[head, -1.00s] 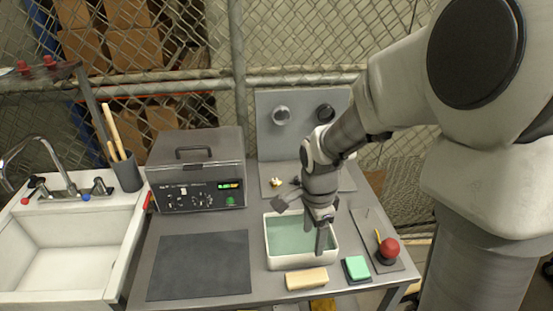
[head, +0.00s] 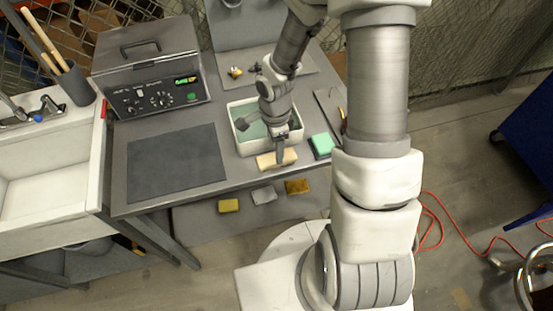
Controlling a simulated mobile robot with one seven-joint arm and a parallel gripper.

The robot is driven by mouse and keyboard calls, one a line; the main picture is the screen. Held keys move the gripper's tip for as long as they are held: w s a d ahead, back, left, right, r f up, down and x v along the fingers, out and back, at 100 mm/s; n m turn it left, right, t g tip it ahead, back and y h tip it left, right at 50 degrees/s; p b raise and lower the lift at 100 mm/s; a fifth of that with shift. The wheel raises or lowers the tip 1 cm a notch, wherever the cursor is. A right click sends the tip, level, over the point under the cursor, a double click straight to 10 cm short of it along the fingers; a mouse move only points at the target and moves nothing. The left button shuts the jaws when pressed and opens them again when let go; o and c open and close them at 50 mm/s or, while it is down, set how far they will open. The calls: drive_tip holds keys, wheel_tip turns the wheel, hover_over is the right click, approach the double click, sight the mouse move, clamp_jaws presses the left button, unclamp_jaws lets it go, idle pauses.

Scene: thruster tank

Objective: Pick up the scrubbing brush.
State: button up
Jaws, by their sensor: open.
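A pale, wood-coloured block (head: 268,161), which looks like the scrubbing brush, lies on the grey bench top at its front edge, just in front of the white tub. Its bristles cannot be made out. My gripper (head: 279,158) points down at the block, with its fingers in front of part of it in the head view. The jaws are open, and the gap between the fingers is hard to see from this angle. I cannot tell whether the fingers touch the block.
The white tub (head: 243,149) of greenish liquid stands right behind the block. A green sponge (head: 322,143) on a dark base is close to its right. A dark mat (head: 175,163) lies left. Several small blocks, one a yellow sponge (head: 229,206), lie on the lower shelf.

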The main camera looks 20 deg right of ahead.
sight(267, 162)
drive_tip(key=shift+w+d+f, duration=0.1)
drive_tip(key=shift+f, duration=1.3)
drive_tip(key=shift+d+f, duration=0.1)
drive_tip(key=shift+f, duration=1.25)
clamp_jaws()
